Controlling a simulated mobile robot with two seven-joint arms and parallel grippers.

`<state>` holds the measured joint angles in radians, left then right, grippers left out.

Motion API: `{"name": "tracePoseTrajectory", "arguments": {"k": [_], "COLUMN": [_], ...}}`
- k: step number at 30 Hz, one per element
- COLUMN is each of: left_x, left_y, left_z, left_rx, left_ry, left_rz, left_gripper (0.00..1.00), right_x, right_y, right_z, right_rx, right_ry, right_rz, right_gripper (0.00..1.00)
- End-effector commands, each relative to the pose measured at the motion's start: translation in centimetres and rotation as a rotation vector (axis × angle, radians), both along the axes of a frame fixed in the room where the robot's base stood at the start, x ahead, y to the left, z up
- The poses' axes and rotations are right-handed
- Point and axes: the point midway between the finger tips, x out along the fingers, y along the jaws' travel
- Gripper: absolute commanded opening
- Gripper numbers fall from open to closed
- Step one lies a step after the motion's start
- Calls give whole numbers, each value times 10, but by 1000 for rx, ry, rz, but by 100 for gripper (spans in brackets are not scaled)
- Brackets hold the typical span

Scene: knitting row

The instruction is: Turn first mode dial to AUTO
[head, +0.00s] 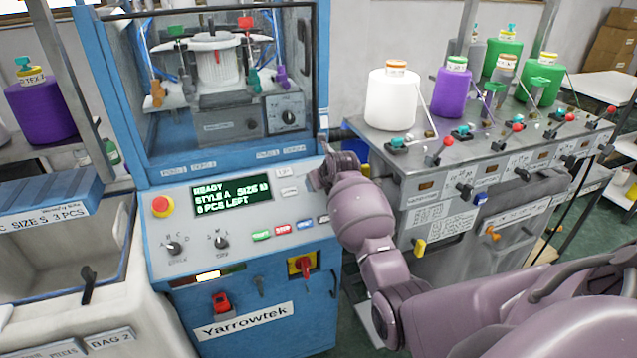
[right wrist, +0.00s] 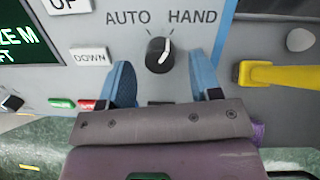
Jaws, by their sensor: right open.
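The mode dial (right wrist: 157,56) is a round black knob with a white pointer, below the printed words AUTO and HAND on the grey panel. Its pointer leans up and to the right, toward HAND. My right gripper (right wrist: 161,66) is open, with one blue finger on each side of the dial; I cannot tell whether either finger touches it. In the head view my right gripper (head: 323,174) is at the right edge of the Yarrowtek machine's panel (head: 160,240) and hides the dial. My left gripper is not in view.
A display (head: 232,196) reads READY, STYLE A. A red emergency button (head: 162,206), the STYLE knob (head: 175,248) and small push buttons share the panel. In the right wrist view, a yellow handle (right wrist: 280,74) is right of the dial. The yarn-cone bench (head: 440,155) stands on the right.

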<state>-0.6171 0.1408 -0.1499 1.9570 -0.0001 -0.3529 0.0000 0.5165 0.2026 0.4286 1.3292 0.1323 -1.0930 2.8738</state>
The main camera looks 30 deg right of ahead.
Motion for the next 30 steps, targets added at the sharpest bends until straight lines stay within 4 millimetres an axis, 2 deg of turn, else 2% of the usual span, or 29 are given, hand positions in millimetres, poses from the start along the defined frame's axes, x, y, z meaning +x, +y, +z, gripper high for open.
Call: {"name": "tracePoseTrajectory", "arguments": {"k": [6,17,20,27,30], "left_x": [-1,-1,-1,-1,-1], "left_y": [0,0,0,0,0], "left_z": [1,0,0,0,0], "left_rx": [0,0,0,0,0], "left_ry": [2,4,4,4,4], "left_rz": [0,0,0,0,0], "left_gripper": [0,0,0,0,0], "right_x": [9,11,11,11,11], "right_y": [-2,-2,-2,-2,-2], "right_z": [-9,-11,-11,-11,-11], "right_rx": [-1,-1,-1,-1,-1], "right_ry": [0,0,0,0,0], "right_rz": [0,-1,-1,-1,1], "right_gripper": [58,58,46,9,9]}}
